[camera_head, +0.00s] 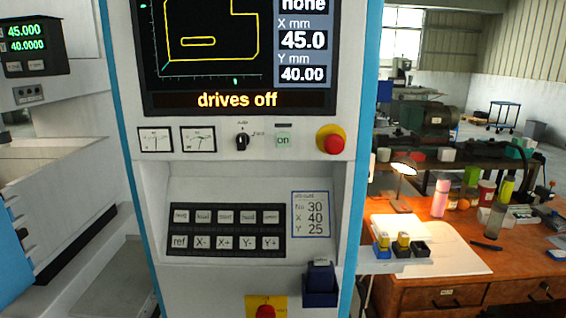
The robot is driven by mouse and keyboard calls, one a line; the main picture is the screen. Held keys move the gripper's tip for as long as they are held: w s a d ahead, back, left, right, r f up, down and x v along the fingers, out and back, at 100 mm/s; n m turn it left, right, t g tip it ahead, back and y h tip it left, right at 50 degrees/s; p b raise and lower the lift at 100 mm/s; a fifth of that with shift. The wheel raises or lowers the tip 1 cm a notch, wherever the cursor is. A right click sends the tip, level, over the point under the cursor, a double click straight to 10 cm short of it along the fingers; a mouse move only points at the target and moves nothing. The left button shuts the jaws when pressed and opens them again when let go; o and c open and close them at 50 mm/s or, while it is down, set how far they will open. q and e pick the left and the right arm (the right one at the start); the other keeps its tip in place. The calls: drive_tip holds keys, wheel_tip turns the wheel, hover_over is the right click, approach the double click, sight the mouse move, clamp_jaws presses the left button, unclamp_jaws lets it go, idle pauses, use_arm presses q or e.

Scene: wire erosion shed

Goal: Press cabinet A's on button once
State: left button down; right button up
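The white cabinet with blue edges (262,185) stands in front of me; I see no letter A on it. Its pale green "on" button (283,140) sits on the upper panel, between a black rotary switch (242,141) and a red mushroom button on a yellow ring (331,140). The screen (235,55) above reads "drives off" in yellow, with X 45.0 and Y 40.00. Neither of my grippers is in view.
A recessed keypad (227,230) and a small note card (311,214) are below. A dark blue holder (320,287) juts out at lower right. A wooden desk (440,290) with a lamp (402,175) stands right.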

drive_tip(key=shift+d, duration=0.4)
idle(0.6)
